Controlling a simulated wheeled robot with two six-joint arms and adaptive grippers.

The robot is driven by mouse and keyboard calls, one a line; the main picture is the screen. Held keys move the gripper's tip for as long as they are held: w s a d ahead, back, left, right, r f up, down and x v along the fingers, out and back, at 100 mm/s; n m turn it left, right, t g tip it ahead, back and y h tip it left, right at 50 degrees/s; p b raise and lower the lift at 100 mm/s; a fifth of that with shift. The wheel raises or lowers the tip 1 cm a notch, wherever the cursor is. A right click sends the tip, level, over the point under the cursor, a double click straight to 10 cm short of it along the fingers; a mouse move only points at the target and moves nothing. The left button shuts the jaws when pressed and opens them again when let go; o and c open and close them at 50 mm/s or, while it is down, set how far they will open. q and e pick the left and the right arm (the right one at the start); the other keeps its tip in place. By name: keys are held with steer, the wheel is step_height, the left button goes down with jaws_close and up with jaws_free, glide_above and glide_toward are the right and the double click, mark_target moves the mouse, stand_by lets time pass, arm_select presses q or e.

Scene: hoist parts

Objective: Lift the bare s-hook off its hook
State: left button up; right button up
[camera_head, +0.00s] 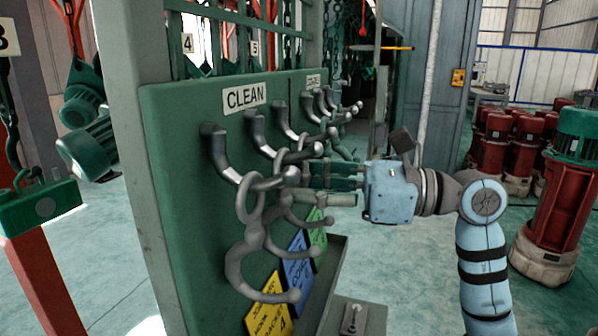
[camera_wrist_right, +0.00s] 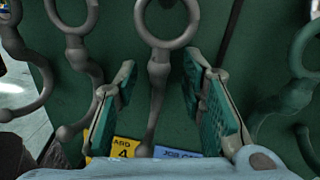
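Several grey s-hooks hang by their rings from dark hooks on a green board (camera_head: 180,150) marked CLEAN in the head view. The nearest s-hook (camera_head: 250,240) hangs at the front left, its lower curve empty. My right gripper (camera_head: 315,182) reaches in from the right among the s-hooks farther along. In the right wrist view, its green-padded fingers (camera_wrist_right: 160,90) are apart, one on each side of the stem of a middle s-hook (camera_wrist_right: 158,75). A gap shows on both sides of this stem. Which s-hook is the task's bare one I cannot tell. My left gripper is out of view.
Other s-hooks (camera_wrist_right: 80,55) hang close on both sides of the right gripper. Yellow (camera_head: 268,305), blue (camera_head: 297,265) and green cards stand low at the board. A green motor (camera_head: 88,145) and a green block (camera_head: 40,205) are at the left.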

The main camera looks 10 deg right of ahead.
steer(key=shift+w+a, duration=0.15)
steer(key=shift+a, duration=0.3)
jaws_close()
